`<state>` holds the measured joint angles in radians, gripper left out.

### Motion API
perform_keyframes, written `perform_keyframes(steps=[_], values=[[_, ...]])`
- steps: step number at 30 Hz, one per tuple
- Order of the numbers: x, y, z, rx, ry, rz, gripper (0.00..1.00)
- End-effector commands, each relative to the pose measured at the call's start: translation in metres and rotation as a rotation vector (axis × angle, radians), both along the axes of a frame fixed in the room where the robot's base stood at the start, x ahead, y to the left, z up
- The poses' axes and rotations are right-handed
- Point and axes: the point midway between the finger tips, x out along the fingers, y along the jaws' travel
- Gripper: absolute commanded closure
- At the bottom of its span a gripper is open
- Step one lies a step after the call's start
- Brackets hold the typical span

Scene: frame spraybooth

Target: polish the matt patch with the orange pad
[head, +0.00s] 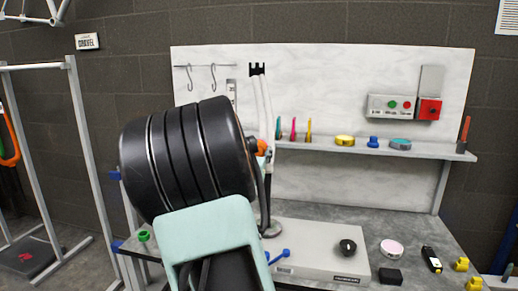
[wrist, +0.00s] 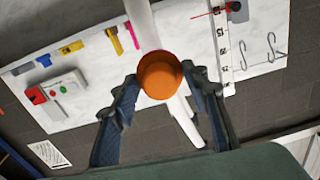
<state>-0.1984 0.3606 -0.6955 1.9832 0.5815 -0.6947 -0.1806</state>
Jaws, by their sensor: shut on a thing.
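The orange pad (wrist: 160,76) sits between the two dark fingers of my gripper (wrist: 162,88) in the wrist view, and the gripper is shut on it. In the head view a bit of the orange pad (head: 262,147) shows at the right edge of my black arm. White frame tubes (head: 263,105) stand beside it, and a white tube (wrist: 142,25) runs behind the pad in the wrist view. I cannot tell whether pad and tube touch. I cannot make out the matt patch. My arm hides much of the frame in the head view.
A grey box (head: 318,252) with a black knob stands on the bench. A pink-white disc (head: 391,248), a black block (head: 390,276) and yellow pieces (head: 461,264) lie to its right. A shelf (head: 440,151) with small items and a red switch box (head: 429,109) are behind.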

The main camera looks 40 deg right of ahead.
Motion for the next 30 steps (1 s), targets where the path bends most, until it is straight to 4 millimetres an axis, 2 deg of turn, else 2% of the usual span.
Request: perform_keyframes(steps=[6, 18, 30], values=[[-0.010, 0.012, 0.001, -0.001, 0.000, 0.001, 0.78], [-0.012, 0.014, 0.001, -0.001, -0.001, 0.001, 0.78], [-0.030, 0.036, 0.001, 0.000, 0.000, 0.001, 0.78]])
